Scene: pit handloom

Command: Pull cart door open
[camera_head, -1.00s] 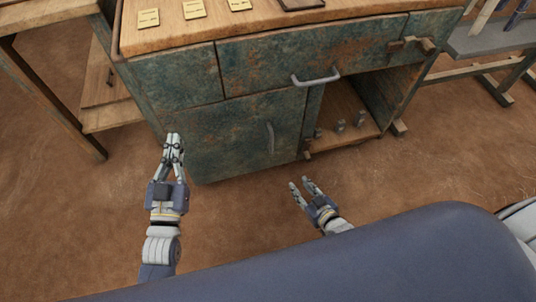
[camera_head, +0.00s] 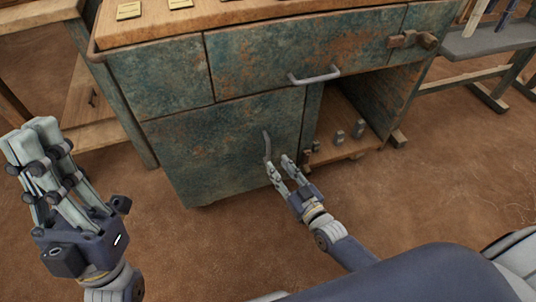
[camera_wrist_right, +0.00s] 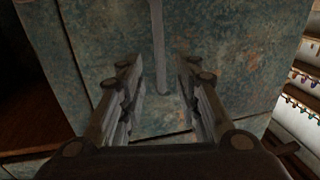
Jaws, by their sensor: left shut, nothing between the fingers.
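The cart door (camera_head: 215,150) is a weathered green-blue panel on the lower left of the cart, and it looks closed. Its vertical grey handle (camera_head: 267,146) is near the door's right edge. My right gripper (camera_head: 279,165) is open, its fingertips close to the handle's lower end. In the right wrist view the handle (camera_wrist_right: 159,50) runs down between my open fingers (camera_wrist_right: 158,75), with nothing gripped; whether a finger touches it I cannot tell. My left gripper (camera_head: 30,140) is shut and empty, raised at the far left, away from the door.
A drawer (camera_head: 300,55) with a grey pull (camera_head: 314,76) spans above the door. An open compartment (camera_head: 345,125) with small metal weights is right of the door. A wooden frame stands at left, a grey bench (camera_head: 490,42) at right. Bare earth floor lies in front.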

